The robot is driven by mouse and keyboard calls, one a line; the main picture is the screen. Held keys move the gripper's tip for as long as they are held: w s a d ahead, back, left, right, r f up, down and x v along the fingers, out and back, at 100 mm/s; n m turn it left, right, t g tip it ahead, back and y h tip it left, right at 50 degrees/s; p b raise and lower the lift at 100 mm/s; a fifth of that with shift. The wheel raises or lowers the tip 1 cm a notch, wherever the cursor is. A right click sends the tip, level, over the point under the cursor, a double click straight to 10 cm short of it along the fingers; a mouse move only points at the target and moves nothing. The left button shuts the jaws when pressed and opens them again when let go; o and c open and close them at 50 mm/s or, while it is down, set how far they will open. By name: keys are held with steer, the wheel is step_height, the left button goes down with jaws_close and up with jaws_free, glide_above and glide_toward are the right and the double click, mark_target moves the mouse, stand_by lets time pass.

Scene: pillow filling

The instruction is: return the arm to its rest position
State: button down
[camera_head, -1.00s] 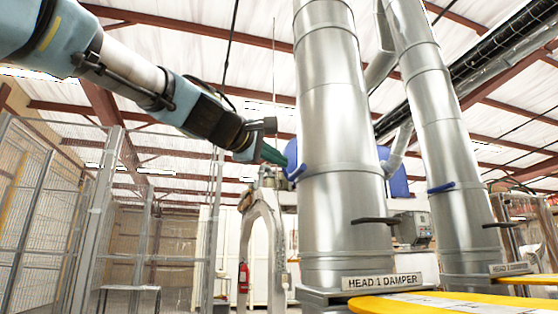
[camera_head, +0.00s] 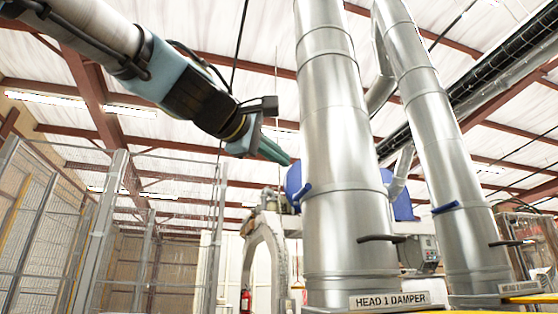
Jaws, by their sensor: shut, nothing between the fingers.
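My arm reaches in from the upper left, and my gripper (camera_head: 274,150) is at its end, with dark green fingers pointing right and slightly down. The fingers are together and hold nothing. The fingertips show just left of the near silver duct (camera_head: 335,160), by a blue damper handle (camera_head: 301,195); I cannot tell the gap in depth. The near duct stands upright with a "HEAD 1 DAMPER" sign (camera_head: 389,301) at its base and a black handle (camera_head: 381,239) on its side.
A second silver duct (camera_head: 432,150) stands to the right, with its own blue handle (camera_head: 445,208). Wire mesh fencing (camera_head: 60,235) fills the left. A pale arched machine frame (camera_head: 262,250) and a red fire extinguisher (camera_head: 245,300) are behind. Open air lies below my arm.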

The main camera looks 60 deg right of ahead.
stand_by(0.4)
steer(key=w+a+f+n+t+y+p, duration=0.1)
steer(key=w+a+f+t+y, duration=0.2)
steer(key=w+f, duration=0.95)
steer(key=w+a+f+t+y+p, duration=0.1)
steer(key=w+a+f+t+y, duration=0.25)
steer(key=w+f, duration=0.85)
steer(key=w+a+f+y, duration=0.3)
steer(key=w+a+f, duration=0.4)
steer(key=w+a+f+g+y+p, duration=0.25)
steer(key=a+f+y, duration=0.25)
steer(key=a+f, duration=1.2)
steer(key=s+a+f+y, duration=0.1)
steer(key=s+a+f, duration=0.2)
steer(key=a, duration=0.3)
steer(key=s+a+f+g+y, duration=0.1)
steer(key=s+a+f, duration=0.1)
steer(key=a, duration=0.4)
steer(key=s+a+f+g+y+p, duration=0.1)
steer(key=s+a+f, duration=0.2)
steer(key=a, duration=0.3)
steer(key=shift+s+a+f, duration=0.3)
steer(key=shift+s+f, duration=0.05)
steer(key=shift+f, duration=0.1)
